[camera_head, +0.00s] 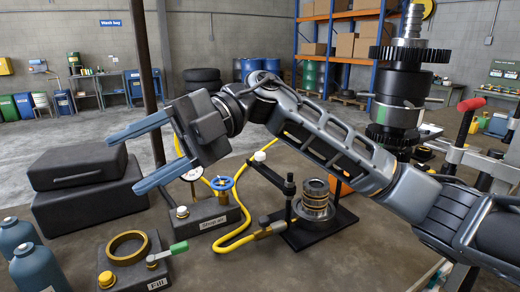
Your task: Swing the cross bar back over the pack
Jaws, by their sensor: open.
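The pack (316,197) is a short round stack with copper-coloured bands. It stands in a metal ring on a black base plate (318,232) at the centre of the bench. What looks like the cross bar (268,176) is a dark bar at the top of a thin black post (289,205), just left of the pack. It points away to the back left, clear of the pack's top; a pale knob (260,156) shows at its far end. My gripper (124,163) is open and empty, its blue fingers pointing left, well left of the bar and above the bench.
A block with a blue handwheel (222,184) and a yellow hose (247,216) lie between gripper and pack. A fill block with a brass ring (128,247) and green lever (178,248), blue bottles (38,265) and black cases (85,190) stand left. A gear stack (398,95) stands right, behind my arm.

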